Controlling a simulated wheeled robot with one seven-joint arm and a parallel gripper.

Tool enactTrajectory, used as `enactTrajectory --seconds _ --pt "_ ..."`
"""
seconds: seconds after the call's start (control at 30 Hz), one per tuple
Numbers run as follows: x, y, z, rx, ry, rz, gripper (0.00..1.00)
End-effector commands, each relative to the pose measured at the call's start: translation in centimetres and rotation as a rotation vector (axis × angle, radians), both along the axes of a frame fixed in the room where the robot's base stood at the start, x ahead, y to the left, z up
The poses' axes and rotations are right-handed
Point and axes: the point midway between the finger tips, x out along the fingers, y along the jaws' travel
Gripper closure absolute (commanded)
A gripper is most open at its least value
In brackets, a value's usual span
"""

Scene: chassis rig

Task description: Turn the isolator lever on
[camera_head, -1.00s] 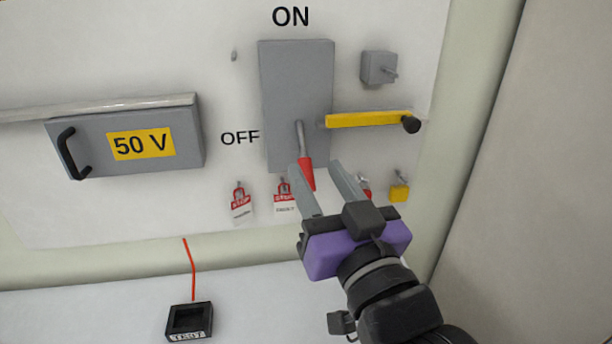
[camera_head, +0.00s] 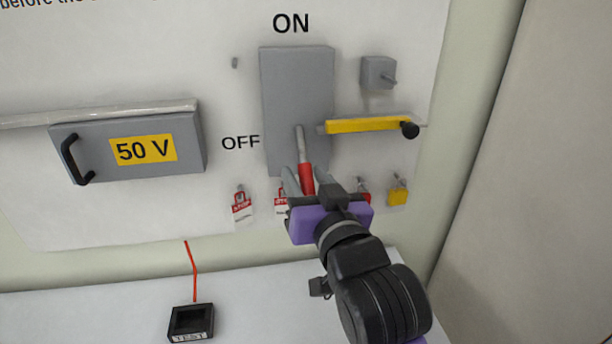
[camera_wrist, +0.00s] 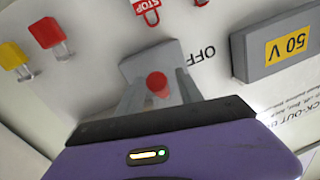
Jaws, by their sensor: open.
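The isolator is a grey box (camera_head: 283,90) on the white panel, with ON above it and OFF at its lower left. Its lever, a grey rod with a red grip (camera_head: 306,178), points down toward the OFF end. My gripper (camera_head: 304,178) is open, its grey fingers on either side of the red grip. My purple gripper body hides part of the panel below the lever.
A yellow bar (camera_head: 365,125) with a black knob sticks out right of the isolator. Padlocks and STOP tags (camera_head: 242,203) hang along the panel's lower part. A 50 V drawer (camera_head: 135,147) is at left. A black TEST box (camera_head: 190,322) sits on the ledge below.

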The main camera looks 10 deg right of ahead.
Motion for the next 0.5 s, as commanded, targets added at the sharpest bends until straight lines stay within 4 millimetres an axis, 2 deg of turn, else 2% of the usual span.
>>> enactTrajectory --seconds 0.2,0.27,0.43,0.5 --pt "0.05 0.00 -0.03 0.000 0.000 0.000 0.57" --pt "0.05 0.01 -0.03 0.000 0.000 0.000 0.67" --pt "0.04 0.01 -0.03 0.000 0.000 0.000 1.00" --pt "0.03 0.02 -0.03 0.000 0.000 0.000 1.00"
